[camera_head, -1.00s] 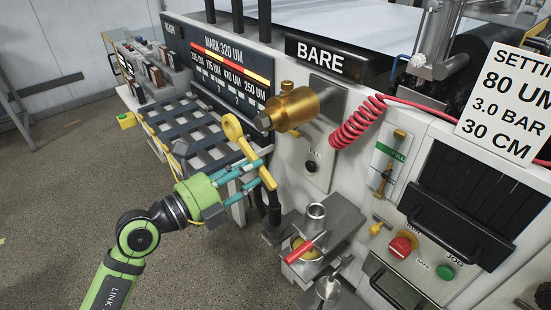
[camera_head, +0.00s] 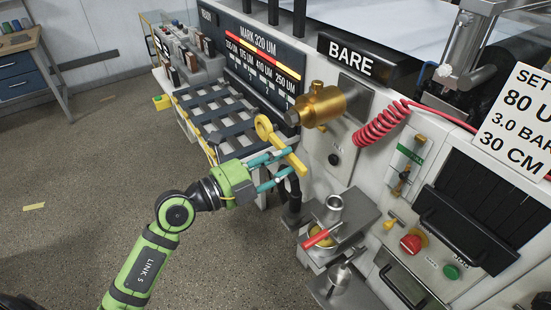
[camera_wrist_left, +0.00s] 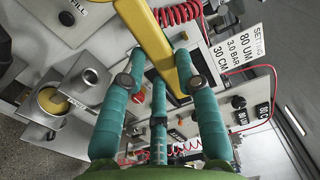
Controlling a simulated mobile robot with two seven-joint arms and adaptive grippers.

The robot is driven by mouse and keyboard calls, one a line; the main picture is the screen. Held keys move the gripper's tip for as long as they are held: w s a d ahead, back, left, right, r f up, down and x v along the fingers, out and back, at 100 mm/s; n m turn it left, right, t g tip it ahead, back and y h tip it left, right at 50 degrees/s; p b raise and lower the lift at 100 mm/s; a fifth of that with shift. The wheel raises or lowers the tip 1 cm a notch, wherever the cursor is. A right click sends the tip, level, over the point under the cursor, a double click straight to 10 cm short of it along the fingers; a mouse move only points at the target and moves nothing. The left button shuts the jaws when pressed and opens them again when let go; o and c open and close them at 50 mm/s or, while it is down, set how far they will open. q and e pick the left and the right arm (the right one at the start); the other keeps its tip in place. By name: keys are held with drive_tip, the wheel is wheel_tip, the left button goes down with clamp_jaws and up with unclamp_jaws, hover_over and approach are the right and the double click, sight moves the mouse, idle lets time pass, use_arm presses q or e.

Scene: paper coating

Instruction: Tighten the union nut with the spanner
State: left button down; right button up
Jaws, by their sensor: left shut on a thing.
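The yellow spanner (camera_head: 281,144) is held by my left gripper (camera_head: 275,167), whose teal fingers are shut on its handle. Its ring end points up and left, just below and left of the brass union nut (camera_head: 326,103). The ring appears apart from the nut in the head view. The brass nut sits on the machine front with a grey hex end facing left. In the left wrist view the spanner (camera_wrist_left: 150,40) runs between the fingers (camera_wrist_left: 160,85), and its ring end is out of the picture. My right gripper is not in view.
A red coiled hose (camera_head: 380,126) hangs right of the nut. Below stand a metal shelf with cups (camera_head: 333,204) and a red-handled tool (camera_head: 318,238). A slatted rack (camera_head: 215,110) lies left of the nut.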

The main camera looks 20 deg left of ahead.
sight(286, 158)
use_arm(q)
drive_tip(key=shift+w+d+r, duration=0.15)
drive_tip(key=shift+w+d, duration=0.15)
drive_tip(key=shift+w, duration=0.05)
drive_tip(key=shift+w+d+p, duration=0.2)
drive_tip(key=shift+w+p, duration=0.1)
drive_tip(key=shift+p, duration=0.05)
drive_tip(key=shift+w+d+p, duration=0.3)
drive_tip(key=shift+w+d, duration=0.1)
drive_tip(key=shift+w, duration=0.15)
drive_tip(key=shift+w+d, duration=0.45)
drive_tip(key=shift+w, duration=0.05)
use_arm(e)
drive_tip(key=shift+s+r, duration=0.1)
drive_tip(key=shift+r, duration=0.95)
use_arm(q)
drive_tip(key=shift+w+d+p, duration=0.15)
drive_tip(key=shift+p, duration=0.5)
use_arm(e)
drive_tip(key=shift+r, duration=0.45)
use_arm(q)
drive_tip(key=shift+p+x, duration=0.8)
drive_tip(key=shift+x, duration=0.5)
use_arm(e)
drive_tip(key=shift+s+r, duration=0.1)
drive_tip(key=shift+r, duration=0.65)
